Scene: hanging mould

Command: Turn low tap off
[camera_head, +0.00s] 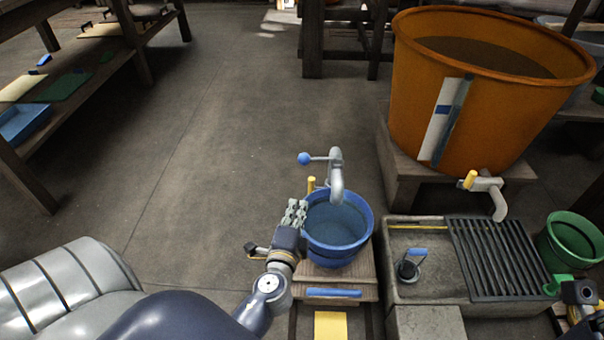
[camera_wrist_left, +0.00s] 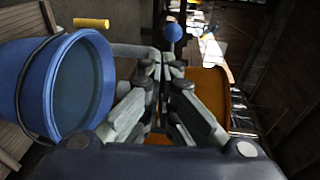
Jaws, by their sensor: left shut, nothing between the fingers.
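A grey tap (camera_head: 336,180) stands over a blue bucket (camera_head: 368,222), its spout pointing down into it. A lever with a blue ball knob (camera_head: 304,159) sticks out to its left, and a short yellow handle (camera_head: 311,184) stands lower down. My left gripper (camera_head: 297,204) is shut and empty, beside the bucket's left rim and below the knob. In the left wrist view, the blue knob (camera_wrist_left: 172,32) lies just beyond the fingertips (camera_wrist_left: 166,62), with the yellow handle (camera_wrist_left: 91,22) at upper left. Contact cannot be told. My right gripper (camera_head: 580,294) is partly cut off at the right edge.
A large orange tub (camera_head: 480,110) with its own yellow-handled tap (camera_head: 487,185) stands on a wooden stand at right. Below it are a stone sink with a dark grate (camera_head: 495,258) and a green bucket (camera_head: 574,240). The floor (camera_head: 215,150) left of the bucket is clear.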

